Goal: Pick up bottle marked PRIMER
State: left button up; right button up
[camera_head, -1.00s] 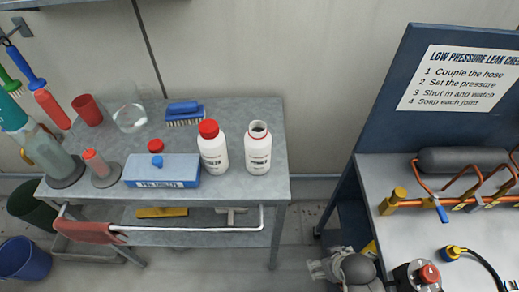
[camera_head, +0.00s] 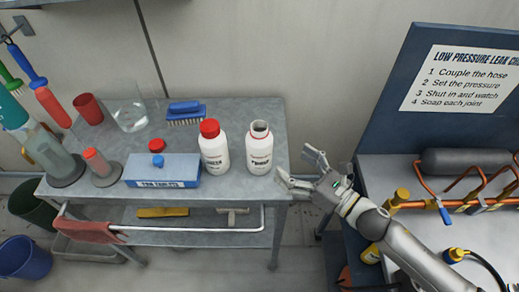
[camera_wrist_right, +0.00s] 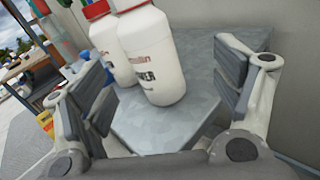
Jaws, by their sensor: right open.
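Two white bottles stand upright side by side on the grey cart top. The right, uncapped bottle (camera_head: 259,150) has a small label that seems to read PRIMER; the lettering is blurred. The left bottle (camera_head: 214,150) has a red cap and another label. My right gripper (camera_head: 297,166) is open and empty just right of the uncapped bottle, its fingers pointing toward it. In the right wrist view the uncapped bottle (camera_wrist_right: 156,62) stands beyond the spread fingers, its top cut off. The capped bottle (camera_wrist_right: 112,48) is partly hidden behind it. My left gripper is out of view.
A blue box (camera_head: 162,170), a loose red cap (camera_head: 157,145), a brush (camera_head: 185,113) and a glass beaker (camera_head: 130,118) share the cart (camera_head: 235,192). A wall runs close behind. The bench (camera_head: 470,225) with copper pipework is at the right.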

aim_at(270, 149)
jog(key=shift+s+a+n+g+y, duration=0.1)
jog(key=shift+s+n+g+y, duration=0.2)
jog(key=shift+n, duration=0.5)
jog(key=shift+w+a+n, duration=0.15)
jog(key=shift+a+n, duration=0.1)
jog(key=shift+n, duration=0.05)
jog(key=p+x, duration=0.2)
jog(key=x, duration=0.3)
jog(key=shift+a, duration=0.15)
jog(key=shift+w+a+r, duration=0.1)
jog(key=shift+w+a, duration=0.1)
jog(key=shift+a, duration=0.05)
jog(key=shift+w+a+r+p, duration=0.25)
jog(key=shift+w+a+p, duration=0.1)
jog(key=shift+a+p, duration=0.2)
jog(key=shift+w+a+r+p, duration=0.2)
jog(key=shift+w+a+p, duration=0.15)
jog(key=shift+a+p, duration=0.15)
jog(key=shift+w+a+f, duration=0.3)
jog(key=shift+w+a, duration=0.4)
jog(key=shift+a, duration=0.1)
jog(key=c, duration=1.1)
